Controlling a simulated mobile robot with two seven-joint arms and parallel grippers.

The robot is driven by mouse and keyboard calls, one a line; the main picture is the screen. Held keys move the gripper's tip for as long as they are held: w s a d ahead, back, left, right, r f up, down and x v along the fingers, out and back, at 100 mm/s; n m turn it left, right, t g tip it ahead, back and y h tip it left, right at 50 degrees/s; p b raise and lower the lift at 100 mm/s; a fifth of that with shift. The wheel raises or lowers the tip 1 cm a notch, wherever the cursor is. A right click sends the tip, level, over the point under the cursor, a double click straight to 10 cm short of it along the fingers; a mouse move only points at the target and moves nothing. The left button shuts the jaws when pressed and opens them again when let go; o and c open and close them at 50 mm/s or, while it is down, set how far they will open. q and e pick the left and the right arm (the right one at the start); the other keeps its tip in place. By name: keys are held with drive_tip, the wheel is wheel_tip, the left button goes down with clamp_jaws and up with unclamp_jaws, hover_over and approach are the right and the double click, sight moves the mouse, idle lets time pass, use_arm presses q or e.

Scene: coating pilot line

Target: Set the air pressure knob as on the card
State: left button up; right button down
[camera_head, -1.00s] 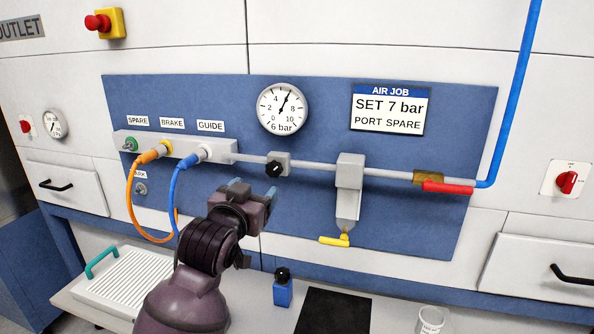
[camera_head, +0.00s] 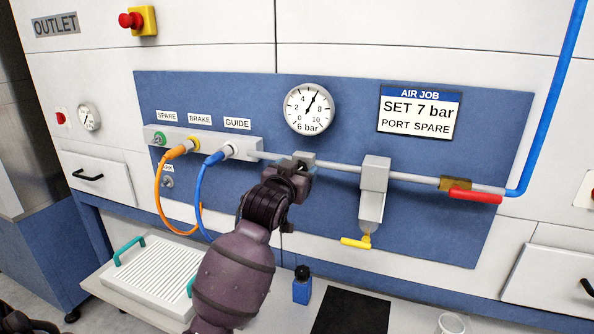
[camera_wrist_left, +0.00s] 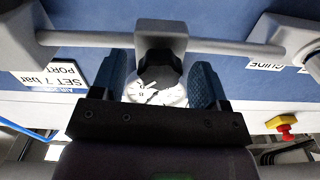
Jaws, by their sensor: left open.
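The card (camera_head: 419,112) reads AIR JOB, SET 7 bar, PORT SPARE. The round gauge (camera_head: 309,109) left of it reads 6 bar. The air pressure knob is black and lobed, and shows in the left wrist view (camera_wrist_left: 159,70). It sits on the grey regulator block (camera_head: 304,157) on the pipe; in the head view my gripper hides it. My left gripper (camera_head: 293,172) is open in front of the regulator. In the wrist view the blue fingers (camera_wrist_left: 160,82) stand on both sides of the knob, with gaps. My right gripper is not in view.
Orange (camera_head: 160,187) and blue (camera_head: 199,197) hoses hang left of my arm. A filter (camera_head: 373,188) with a yellow lever (camera_head: 356,242) and a red valve handle (camera_head: 475,197) are to the right. A blue bottle (camera_head: 301,287) stands on the bench below.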

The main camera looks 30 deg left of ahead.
use_arm(q)
drive_tip(key=c, duration=0.9)
drive_tip(key=shift+m, duration=0.3)
drive_tip(key=m, duration=1.2)
drive_tip(key=shift+m, duration=0.3)
drive_tip(key=shift+f, duration=0.1)
drive_tip(key=o, duration=0.9)
